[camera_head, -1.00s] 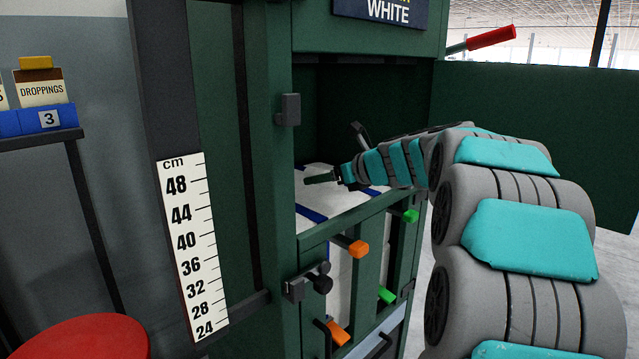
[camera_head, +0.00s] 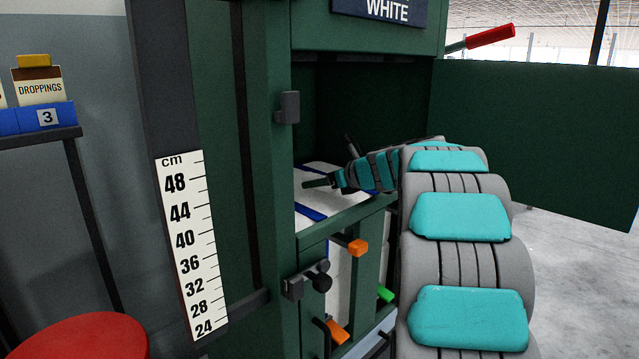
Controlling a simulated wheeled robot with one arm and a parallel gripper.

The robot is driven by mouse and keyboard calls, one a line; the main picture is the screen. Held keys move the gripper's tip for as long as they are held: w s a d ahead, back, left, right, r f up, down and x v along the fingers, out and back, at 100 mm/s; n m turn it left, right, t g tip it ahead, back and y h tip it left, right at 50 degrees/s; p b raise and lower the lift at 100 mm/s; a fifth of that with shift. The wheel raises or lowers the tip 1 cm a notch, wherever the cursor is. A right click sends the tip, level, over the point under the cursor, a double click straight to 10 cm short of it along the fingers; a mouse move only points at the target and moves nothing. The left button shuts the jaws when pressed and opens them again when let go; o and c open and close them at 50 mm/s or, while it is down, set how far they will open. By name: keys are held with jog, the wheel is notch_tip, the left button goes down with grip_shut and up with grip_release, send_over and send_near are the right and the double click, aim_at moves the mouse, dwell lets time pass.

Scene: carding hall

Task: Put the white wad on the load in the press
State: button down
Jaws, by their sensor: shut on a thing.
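The dark green press (camera_head: 270,150) has an open upper chamber under a sign reading WHITE. The white load (camera_head: 340,280) with blue straps fills its lower part and shows through the front bars. My gripper (camera_head: 328,165) is inside the chamber just above the load, with its dark fingers spread around something white. That is the white wad (camera_head: 322,169), hard to tell apart from the white load behind and below it. I cannot tell whether the wad touches the load.
The open green door (camera_head: 540,130) stands to the right of my arm. Orange (camera_head: 357,247) and green (camera_head: 386,294) catches stick out of the front. A cm scale (camera_head: 188,245) is on the left post. A shelf with a DROPPINGS box (camera_head: 38,85) and a red round top (camera_head: 85,338) are at left.

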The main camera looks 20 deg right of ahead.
jog(key=shift+f, duration=0.15)
jog(key=shift+c, duration=0.4)
grip_release()
jog(key=shift+f, duration=0.1)
jog(key=shift+s+d+r, duration=0.1)
jog(key=shift+s+r, duration=0.1)
jog(key=shift+r, duration=0.15)
jog(key=v, duration=1.1)
jog(key=shift+s+d, duration=0.1)
jog(key=shift+s, duration=0.2)
